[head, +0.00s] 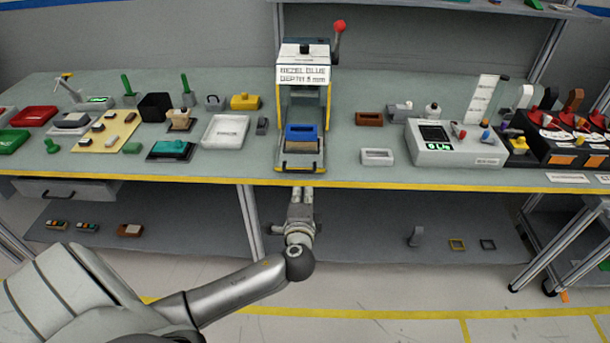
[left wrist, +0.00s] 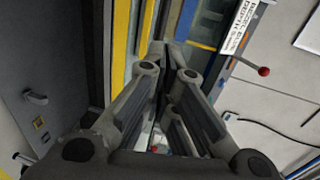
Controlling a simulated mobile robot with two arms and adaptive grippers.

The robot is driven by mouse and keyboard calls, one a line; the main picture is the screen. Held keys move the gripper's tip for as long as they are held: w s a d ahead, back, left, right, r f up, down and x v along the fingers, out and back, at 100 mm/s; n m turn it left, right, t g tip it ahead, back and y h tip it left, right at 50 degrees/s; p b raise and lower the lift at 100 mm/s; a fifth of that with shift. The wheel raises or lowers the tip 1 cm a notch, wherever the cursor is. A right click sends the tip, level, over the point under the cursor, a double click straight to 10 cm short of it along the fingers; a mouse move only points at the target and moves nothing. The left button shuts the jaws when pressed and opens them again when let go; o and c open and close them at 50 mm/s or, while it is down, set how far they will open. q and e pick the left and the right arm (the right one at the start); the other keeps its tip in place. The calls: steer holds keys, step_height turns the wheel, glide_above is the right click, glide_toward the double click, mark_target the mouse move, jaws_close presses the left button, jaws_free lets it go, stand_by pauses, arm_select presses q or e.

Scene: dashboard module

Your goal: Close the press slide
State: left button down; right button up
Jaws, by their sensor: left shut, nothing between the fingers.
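The press (head: 304,50) stands at the middle of the bench, with a sign reading "BEZEL BLUE" and a red-knobbed lever (head: 338,27). Its slide (head: 300,162) sticks out at the front toward the bench edge, with a dark handle on its front. A blue bezel (head: 300,131) sits on the slide over a tan block. My left gripper (head: 302,191) is shut and empty just in front of the bench edge, in line with the slide. In the left wrist view the shut fingertips (left wrist: 166,52) point toward the press; contact with the slide cannot be told.
A white tray (head: 226,131) lies left of the press. A brown block (head: 369,119) and a white block (head: 377,157) lie to its right, then a tester with a green display (head: 435,135). The yellow bench edge (head: 400,187) runs above my left gripper. A lower shelf is underneath.

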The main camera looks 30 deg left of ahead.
arm_select(q)
steer(key=p+x, duration=0.1)
steer(key=x, duration=0.7)
steer(key=shift+p, duration=0.3)
arm_select(e)
steer(key=shift+w+r, duration=0.1)
steer(key=shift+r, duration=0.85)
arm_select(q)
steer(key=shift+w+f, duration=0.1)
steer(key=shift+w, duration=0.05)
